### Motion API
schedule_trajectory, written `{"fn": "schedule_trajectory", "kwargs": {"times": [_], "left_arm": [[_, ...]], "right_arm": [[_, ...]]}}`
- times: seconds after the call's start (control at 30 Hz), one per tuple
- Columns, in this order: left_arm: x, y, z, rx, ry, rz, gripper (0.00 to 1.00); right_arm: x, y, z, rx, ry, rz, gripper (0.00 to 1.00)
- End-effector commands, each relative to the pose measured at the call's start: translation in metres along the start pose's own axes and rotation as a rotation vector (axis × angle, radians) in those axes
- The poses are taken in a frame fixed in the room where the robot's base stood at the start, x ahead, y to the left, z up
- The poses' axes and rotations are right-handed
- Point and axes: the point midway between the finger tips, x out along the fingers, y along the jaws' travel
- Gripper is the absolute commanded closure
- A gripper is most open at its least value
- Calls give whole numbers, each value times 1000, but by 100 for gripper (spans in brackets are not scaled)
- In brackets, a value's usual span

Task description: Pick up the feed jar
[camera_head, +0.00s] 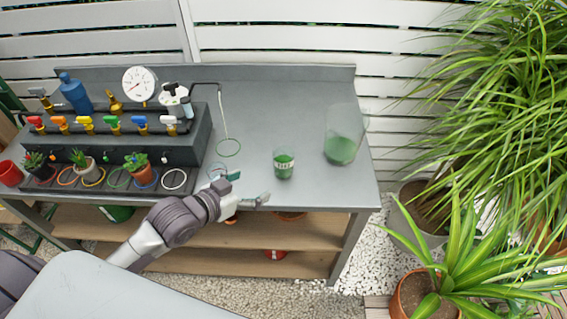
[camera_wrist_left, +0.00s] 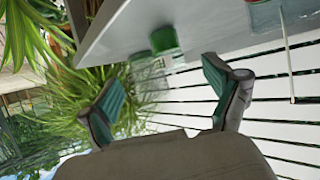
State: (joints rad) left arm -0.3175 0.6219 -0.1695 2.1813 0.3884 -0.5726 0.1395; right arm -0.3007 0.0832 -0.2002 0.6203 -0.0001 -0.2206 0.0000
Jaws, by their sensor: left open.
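The feed jar (camera_head: 284,164) is a small clear jar with green contents and a pale label. It stands upright on the grey bench (camera_head: 270,115), near the front edge right of centre. My left gripper (camera_head: 250,188) is open and empty at the bench's front edge, left of the jar and apart from it. In the left wrist view, its two teal-padded fingers (camera_wrist_left: 163,82) are spread wide. A green jar (camera_wrist_left: 165,40) shows beyond them there, probably the feed jar. My right gripper is out of view.
A larger clear container with green contents (camera_head: 342,142) stands behind and right of the jar. A valve rack (camera_head: 120,150) with a gauge, small potted plants and coloured rings fills the left.

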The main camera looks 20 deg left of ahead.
Motion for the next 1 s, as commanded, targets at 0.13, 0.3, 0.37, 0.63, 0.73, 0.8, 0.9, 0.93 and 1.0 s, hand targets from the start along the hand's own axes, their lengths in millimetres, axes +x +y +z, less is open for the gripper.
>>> {"fn": "schedule_trajectory", "kwargs": {"times": [0.13, 0.3, 0.37, 0.63, 0.73, 0.8, 0.9, 0.93, 1.0], "left_arm": [[6, -8, -15, 2, 60, 15, 10], [34, -7, -20, -1, 67, 15, 10], [47, -8, -20, -1, 66, 14, 10], [85, -7, -21, 0, 61, 15, 10], [90, -6, -22, 1, 62, 15, 10], [97, -7, -23, 1, 61, 15, 10], [112, -8, -25, -1, 62, 15, 10], [117, -9, -26, 0, 61, 14, 10], [127, -9, -25, 1, 62, 14, 10]], "right_arm": [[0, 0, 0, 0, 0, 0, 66], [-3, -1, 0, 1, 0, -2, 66], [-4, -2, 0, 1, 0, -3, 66], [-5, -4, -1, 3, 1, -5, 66], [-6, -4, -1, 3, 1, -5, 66], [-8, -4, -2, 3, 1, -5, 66], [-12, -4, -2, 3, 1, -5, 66], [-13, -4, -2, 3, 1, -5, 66], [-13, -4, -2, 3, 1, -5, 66]]}}
